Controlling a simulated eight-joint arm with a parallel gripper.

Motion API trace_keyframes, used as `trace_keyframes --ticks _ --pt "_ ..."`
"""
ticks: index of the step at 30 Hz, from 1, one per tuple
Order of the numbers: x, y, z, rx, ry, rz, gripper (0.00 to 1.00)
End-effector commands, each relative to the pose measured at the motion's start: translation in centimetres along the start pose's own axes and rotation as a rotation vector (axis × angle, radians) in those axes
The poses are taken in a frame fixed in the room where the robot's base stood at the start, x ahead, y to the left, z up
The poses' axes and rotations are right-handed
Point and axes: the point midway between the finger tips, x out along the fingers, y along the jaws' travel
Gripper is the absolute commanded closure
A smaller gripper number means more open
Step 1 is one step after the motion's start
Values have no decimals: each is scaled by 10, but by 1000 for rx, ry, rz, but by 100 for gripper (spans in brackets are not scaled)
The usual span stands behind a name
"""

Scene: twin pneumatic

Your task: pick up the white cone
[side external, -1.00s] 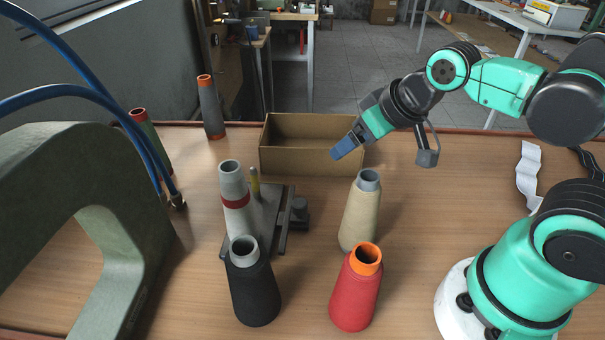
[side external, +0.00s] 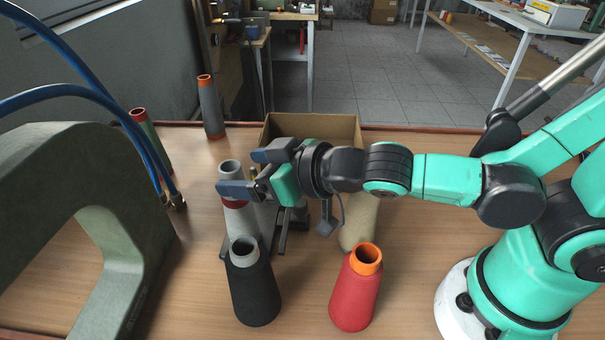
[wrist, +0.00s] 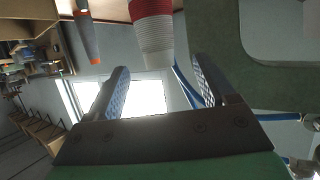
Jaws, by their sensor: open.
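The white cone (side external: 232,169) with a dark red band stands upright on a dark metal fixture on the table. In the wrist view the white cone (wrist: 155,38) shows upside down, its ribbed white top near the gap between my fingertips. My gripper (side external: 238,172) is open, with blue fingers around the level of the cone's upper part. One finger crosses in front of the cone at its band. I cannot tell whether either finger touches the cone.
A black cone (side external: 252,290) and a red cone (side external: 353,292) stand in front. A beige cone (side external: 362,222) is partly hidden behind my wrist. A cardboard box (side external: 340,128) is behind. A green arched machine body (side external: 60,150) with blue hoses stands at left.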

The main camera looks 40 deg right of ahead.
Motion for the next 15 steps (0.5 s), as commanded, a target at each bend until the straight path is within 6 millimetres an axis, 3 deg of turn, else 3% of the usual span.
trace_keyframes --ticks 15 --pt "37 0 1 0 0 -1 23"
